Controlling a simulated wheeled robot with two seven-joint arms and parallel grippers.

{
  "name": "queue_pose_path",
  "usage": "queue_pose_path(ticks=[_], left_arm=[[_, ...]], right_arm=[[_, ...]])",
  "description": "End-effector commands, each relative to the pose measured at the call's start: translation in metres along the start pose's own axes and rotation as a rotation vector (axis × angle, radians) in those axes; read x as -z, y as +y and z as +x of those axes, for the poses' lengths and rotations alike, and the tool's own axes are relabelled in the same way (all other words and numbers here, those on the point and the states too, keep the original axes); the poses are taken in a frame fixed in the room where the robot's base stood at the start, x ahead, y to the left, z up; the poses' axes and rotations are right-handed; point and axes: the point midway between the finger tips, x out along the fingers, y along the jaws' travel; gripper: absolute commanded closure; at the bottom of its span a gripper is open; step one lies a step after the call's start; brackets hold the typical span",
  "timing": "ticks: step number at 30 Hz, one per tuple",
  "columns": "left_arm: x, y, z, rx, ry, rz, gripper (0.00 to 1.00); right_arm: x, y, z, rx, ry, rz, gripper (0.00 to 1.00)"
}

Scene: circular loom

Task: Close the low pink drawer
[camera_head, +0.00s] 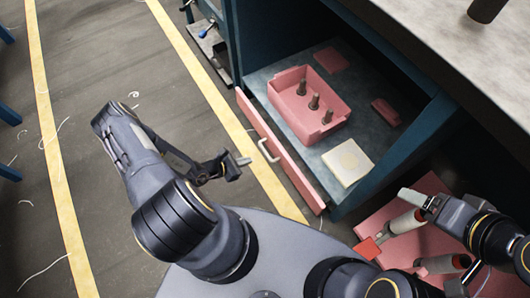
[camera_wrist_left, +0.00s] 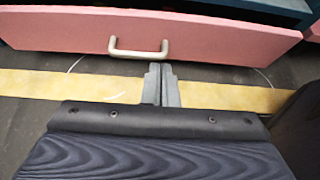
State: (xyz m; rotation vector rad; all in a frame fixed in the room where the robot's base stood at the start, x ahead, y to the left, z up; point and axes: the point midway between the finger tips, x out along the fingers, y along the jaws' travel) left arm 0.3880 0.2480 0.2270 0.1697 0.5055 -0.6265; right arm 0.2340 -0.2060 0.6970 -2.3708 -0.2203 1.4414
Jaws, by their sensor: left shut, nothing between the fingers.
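The low pink drawer front (camera_head: 291,170) is a long panel with a pale metal handle (camera_head: 263,150), at the floor side of a blue cabinet. In the left wrist view the drawer front (camera_wrist_left: 220,42) spans the top, with its handle (camera_wrist_left: 138,53) left of centre. How far the drawer stands out is hard to tell. My left gripper (camera_head: 243,161) is shut and empty, just outside the panel near the handle. In the wrist view its fingertips (camera_wrist_left: 160,68) lie just below the handle. My right gripper (camera_head: 412,196) is at the lower right, away from this drawer; its jaws are unclear.
Above the panel, a grey surface (camera_head: 262,78) carries a pink bin (camera_head: 335,118) with dark pegs, pink blocks (camera_head: 385,112) and a cream square piece (camera_head: 348,162). The floor on the left is largely clear.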

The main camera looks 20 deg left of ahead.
Motion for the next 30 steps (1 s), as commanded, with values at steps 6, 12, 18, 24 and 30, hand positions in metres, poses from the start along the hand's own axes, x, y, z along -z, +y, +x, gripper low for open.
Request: queue_pose_path(ticks=[6, 12, 18, 24, 30], left_arm=[[0.003, -0.001, 0.034, 0.002, -0.002, 0.002, 1.00], [0.004, -0.001, 0.078, 0.002, -0.003, 0.000, 1.00], [-0.005, -0.001, 0.113, 0.002, -0.003, 0.000, 1.00], [-0.017, 0.000, 0.129, 0.001, -0.002, 0.000, 1.00], [-0.020, 0.000, 0.132, 0.002, -0.001, 0.000, 1.00]], right_arm=[[-0.006, 0.006, 0.012, 0.000, 0.000, 0.000, 0.23], [-0.013, 0.012, 0.026, 0.000, 0.000, 0.000, 0.23], [-0.019, 0.017, 0.037, 0.000, 0.000, 0.000, 0.23], [-0.021, 0.019, 0.042, 0.000, 0.000, 0.000, 0.23], [-0.021, 0.019, 0.042, 0.000, 0.000, 0.000, 0.23]])
